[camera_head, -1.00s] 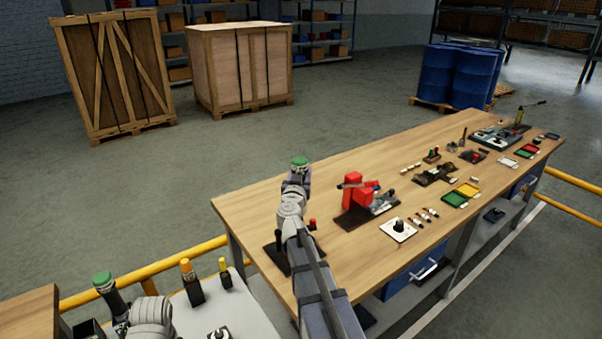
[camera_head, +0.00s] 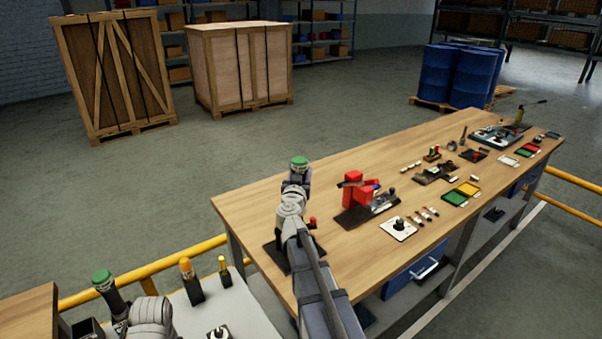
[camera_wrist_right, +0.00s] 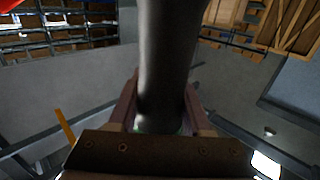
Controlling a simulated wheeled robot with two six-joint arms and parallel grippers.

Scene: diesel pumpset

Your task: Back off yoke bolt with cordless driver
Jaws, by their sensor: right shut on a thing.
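My right arm reaches over the workbench (camera_head: 240,205), and its gripper (camera_head: 296,185) is shut on a dark cylindrical tool with a green end (camera_head: 300,163). In the right wrist view the dark cylinder (camera_wrist_right: 165,65) stands between the two fingers. Whether it is the cordless driver, I cannot tell. A red block-like fixture (camera_head: 356,190) on a dark base stands to the right of the gripper, apart from it. I cannot make out the yoke bolt.
Orange-topped (camera_head: 188,272) and yellow-topped (camera_head: 224,268) tools stand on the pale surface at lower left. A dark plate (camera_head: 275,255) lies beneath my right arm. A white plate (camera_head: 398,232) and coloured trays (camera_head: 461,194) lie further right. The bench's far left is clear.

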